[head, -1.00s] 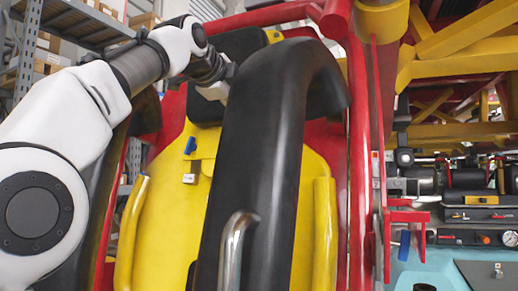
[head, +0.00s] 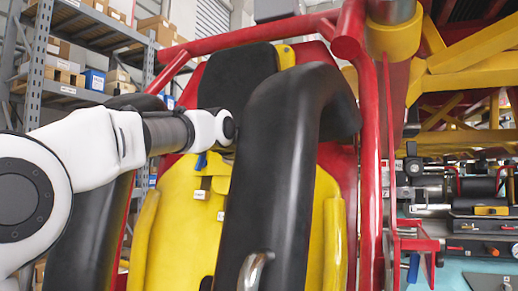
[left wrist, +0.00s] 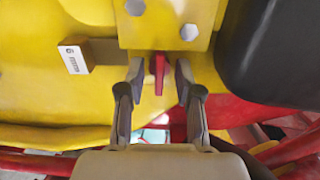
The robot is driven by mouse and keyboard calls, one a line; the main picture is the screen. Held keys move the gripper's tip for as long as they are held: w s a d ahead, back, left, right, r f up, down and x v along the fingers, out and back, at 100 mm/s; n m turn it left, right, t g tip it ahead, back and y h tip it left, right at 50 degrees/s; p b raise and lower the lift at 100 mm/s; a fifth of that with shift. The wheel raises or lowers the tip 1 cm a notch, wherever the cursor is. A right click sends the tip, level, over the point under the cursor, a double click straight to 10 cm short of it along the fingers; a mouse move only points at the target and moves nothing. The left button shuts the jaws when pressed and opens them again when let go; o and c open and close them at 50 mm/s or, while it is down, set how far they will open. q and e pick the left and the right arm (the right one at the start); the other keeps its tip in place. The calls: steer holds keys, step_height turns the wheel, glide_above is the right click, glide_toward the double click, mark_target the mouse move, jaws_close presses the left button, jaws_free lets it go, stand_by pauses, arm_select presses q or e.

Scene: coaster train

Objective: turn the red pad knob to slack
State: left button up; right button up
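A narrow red piece, likely the red pad knob (left wrist: 159,68), shows in the left wrist view just below a yellow plate with two bolt heads (left wrist: 165,24). My left gripper (left wrist: 159,80) is open, with one finger on each side of the red piece and a visible gap to each. In the head view my left arm reaches behind the black padded restraint (head: 275,170), which hides the gripper and the red piece. A white tag (left wrist: 75,58) is fixed to the yellow seat left of the fingers. My right gripper is not in view.
The yellow seat back (head: 183,205) has a blue tab (head: 201,161) above a small tag (head: 206,183). The black restraint stands close to my left arm. Red frame tubes (head: 368,150) rise beside the seat. Shelves (head: 45,65) stand behind; a workbench is at right.

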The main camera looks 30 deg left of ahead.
arm_select(q)
steer(key=shift+w+f, duration=0.2)
steer(key=shift+w, duration=0.25)
steer(key=shift+s+r, duration=0.1)
steer(key=shift+s, duration=0.15)
jaws_close()
steer(key=shift+n, duration=0.4)
steer(key=n, duration=0.8)
steer(key=shift+n, duration=2.1)
jaws_free()
